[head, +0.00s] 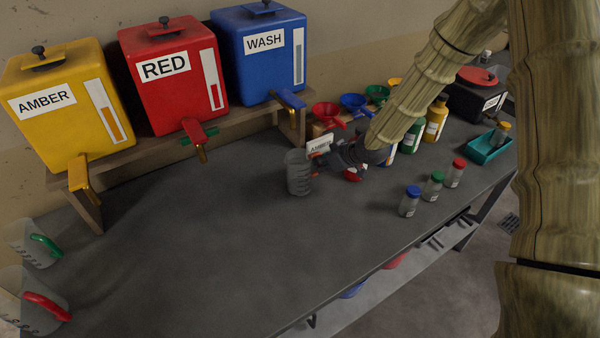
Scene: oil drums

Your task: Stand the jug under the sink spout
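A grey, see-through jug (299,174) stands upright near the middle of the bench, in front of the blue WASH tank. My gripper (322,161) is at the jug's right side, touching it or very close. Its fingers are small and partly hidden, so I cannot tell whether they are closed on the jug. Two more clear jugs, one with a green handle (46,245) and one with a red handle (47,306), are at the left edge, partly cut off. I see no sink that I can make out.
Yellow AMBER (62,135), red RED (168,102) and blue WASH (262,72) tanks with taps stand on a rear shelf. Funnels, bottles and capped jars (409,202) crowd the right, near a teal tray (484,150).

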